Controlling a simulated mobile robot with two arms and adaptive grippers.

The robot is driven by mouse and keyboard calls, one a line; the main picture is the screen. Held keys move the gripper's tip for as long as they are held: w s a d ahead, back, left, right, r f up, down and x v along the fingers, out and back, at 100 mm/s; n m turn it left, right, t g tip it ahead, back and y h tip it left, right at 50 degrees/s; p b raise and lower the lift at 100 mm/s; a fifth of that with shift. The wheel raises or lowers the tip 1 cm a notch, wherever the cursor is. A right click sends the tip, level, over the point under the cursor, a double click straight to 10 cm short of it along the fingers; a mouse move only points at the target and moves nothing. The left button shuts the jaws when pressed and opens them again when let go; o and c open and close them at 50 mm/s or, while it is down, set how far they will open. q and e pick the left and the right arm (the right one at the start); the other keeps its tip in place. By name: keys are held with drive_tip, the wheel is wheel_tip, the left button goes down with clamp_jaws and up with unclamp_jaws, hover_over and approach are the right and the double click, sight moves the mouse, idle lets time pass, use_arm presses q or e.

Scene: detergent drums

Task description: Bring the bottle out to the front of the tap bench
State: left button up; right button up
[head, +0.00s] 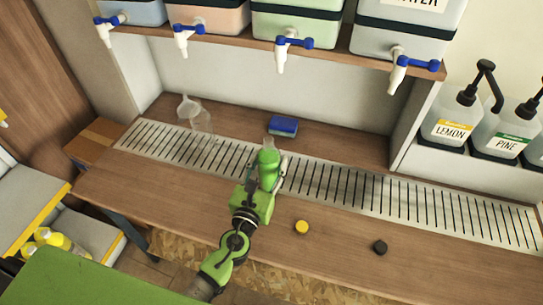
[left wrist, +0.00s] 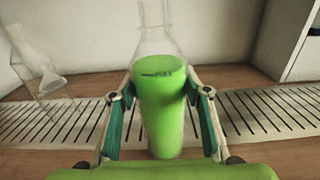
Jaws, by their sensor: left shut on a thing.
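The bottle (left wrist: 160,105) is clear, with green liquid in its lower part and an empty, narrowing neck above. It stands upright in the left wrist view. My left gripper (left wrist: 160,118) is shut on it, with one finger on each side. In the head view the bottle (head: 268,166) shows at the front edge of the drip grating, with my left gripper (head: 265,185) at its near side. I cannot tell whether the bottle's base touches the bench. My right gripper is not in view.
A clear funnel-like vessel (head: 190,106) stands left on the grating (head: 340,185). A blue sponge (head: 283,125) lies behind the bottle. A yellow cap (head: 301,227) and a black cap (head: 380,247) lie on the front strip, right of my arm. Drums with taps (head: 293,42) hang over the back.

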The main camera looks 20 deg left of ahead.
sight(265, 172)
use_arm(q)
drive_tip(key=shift+s+a+r+b, duration=0.1)
drive_tip(key=shift+s+b, duration=0.35)
drive_tip(key=shift+s, duration=2.15)
drive_tip(key=shift+s+b, duration=0.5)
drive_tip(key=shift+s, duration=1.5)
drive_tip(key=o, duration=1.7)
drive_tip(key=shift+o, duration=0.2)
